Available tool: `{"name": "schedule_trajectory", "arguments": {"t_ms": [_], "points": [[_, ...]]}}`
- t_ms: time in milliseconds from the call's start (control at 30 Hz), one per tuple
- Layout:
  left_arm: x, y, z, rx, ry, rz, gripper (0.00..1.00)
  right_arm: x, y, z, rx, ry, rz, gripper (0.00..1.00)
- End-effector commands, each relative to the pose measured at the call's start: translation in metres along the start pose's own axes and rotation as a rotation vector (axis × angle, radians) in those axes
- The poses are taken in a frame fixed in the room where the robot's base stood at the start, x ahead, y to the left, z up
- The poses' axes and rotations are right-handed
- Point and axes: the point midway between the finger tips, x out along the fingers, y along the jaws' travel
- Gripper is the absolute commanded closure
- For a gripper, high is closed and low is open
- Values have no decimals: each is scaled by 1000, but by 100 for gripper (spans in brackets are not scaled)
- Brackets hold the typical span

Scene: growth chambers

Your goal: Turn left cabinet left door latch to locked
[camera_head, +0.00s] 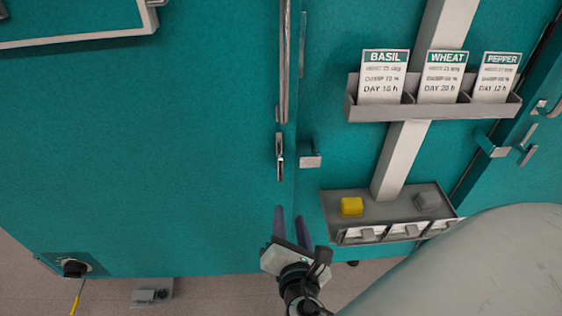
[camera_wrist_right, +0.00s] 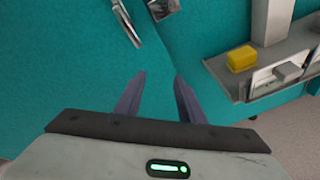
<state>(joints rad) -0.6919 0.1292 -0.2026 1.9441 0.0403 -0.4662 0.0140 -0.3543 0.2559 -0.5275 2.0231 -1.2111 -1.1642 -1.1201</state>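The teal left door (camera_head: 150,150) fills the left of the head view. Its metal latch (camera_head: 280,158) hangs nearly upright at the door's right edge, below a long vertical bar (camera_head: 284,60). A small metal catch bracket (camera_head: 310,157) sits just to its right, and the latch lies beside it, apart from it. In the right wrist view the latch (camera_wrist_right: 127,22) and bracket (camera_wrist_right: 162,8) show at the top. My right gripper (camera_head: 290,212) is open and empty below the latch, its fingers pointing up toward it; the fingers also show in the wrist view (camera_wrist_right: 160,75). My left gripper is not in view.
A card rack (camera_head: 434,110) holds basil, wheat and pepper cards. A black knob (camera_head: 75,268) is at the lower left. My pale arm covers the lower right.

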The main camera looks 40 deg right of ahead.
Motion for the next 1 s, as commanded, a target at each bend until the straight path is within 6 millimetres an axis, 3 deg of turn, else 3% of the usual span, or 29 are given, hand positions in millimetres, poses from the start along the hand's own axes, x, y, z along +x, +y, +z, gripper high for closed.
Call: {"name": "schedule_trajectory", "arguments": {"t_ms": [133, 333, 800, 1000], "points": [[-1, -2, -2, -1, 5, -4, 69, -6, 35, 33, -289, -185, 93, 64], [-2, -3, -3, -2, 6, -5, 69, -5, 51, 48, -410, -274, 123, 64], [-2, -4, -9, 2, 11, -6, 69, 70, 64, 66, -408, -272, 122, 64], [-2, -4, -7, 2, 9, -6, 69, 86, 66, 69, -406, -270, 121, 64]]}}
